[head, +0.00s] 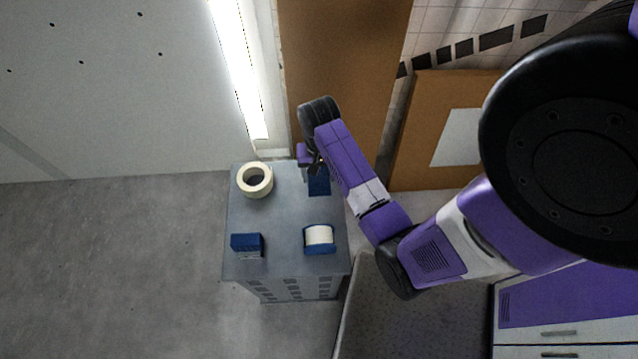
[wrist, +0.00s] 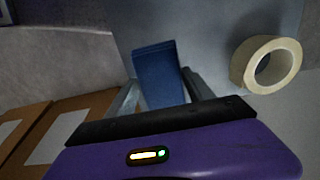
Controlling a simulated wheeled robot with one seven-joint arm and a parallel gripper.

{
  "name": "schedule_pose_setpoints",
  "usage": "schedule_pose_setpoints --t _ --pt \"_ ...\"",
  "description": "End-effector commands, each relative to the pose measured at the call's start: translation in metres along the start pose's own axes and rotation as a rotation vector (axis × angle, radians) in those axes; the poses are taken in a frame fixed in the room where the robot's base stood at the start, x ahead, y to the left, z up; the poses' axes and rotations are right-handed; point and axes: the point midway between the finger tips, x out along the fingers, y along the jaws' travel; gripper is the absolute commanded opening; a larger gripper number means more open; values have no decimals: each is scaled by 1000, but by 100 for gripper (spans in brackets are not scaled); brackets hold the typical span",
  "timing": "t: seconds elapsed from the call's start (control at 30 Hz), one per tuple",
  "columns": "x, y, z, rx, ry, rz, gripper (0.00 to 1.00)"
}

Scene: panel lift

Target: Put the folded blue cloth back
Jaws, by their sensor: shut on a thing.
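The folded blue cloth (head: 319,185) shows at the back right of the grey cabinet top (head: 285,212), partly hidden by my gripper (head: 313,168). In the wrist view the blue cloth (wrist: 160,78) stands between the two fingers of my gripper (wrist: 160,95), which is shut on it. The cloth looks like a flat, layered block. I cannot tell whether it touches the cabinet top or is held just above it.
A cream tape roll (head: 255,180) lies at the back left of the cabinet top. A blue box (head: 247,244) is at the front left, and a blue-and-white spool (head: 319,239) at the front right. Brown panels (head: 345,60) stand behind. The top's middle is clear.

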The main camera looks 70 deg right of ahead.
Motion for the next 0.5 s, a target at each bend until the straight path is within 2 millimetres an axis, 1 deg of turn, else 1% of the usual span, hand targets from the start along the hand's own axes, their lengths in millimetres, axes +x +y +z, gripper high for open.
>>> schedule_pose_setpoints --t 0.03,0.23,0.4,0.5 --pt "7 0 0 1 -1 0 29" --pt "22 0 0 1 -1 0 29" --pt "46 0 0 0 -1 0 29" --pt "52 0 0 0 1 0 29"
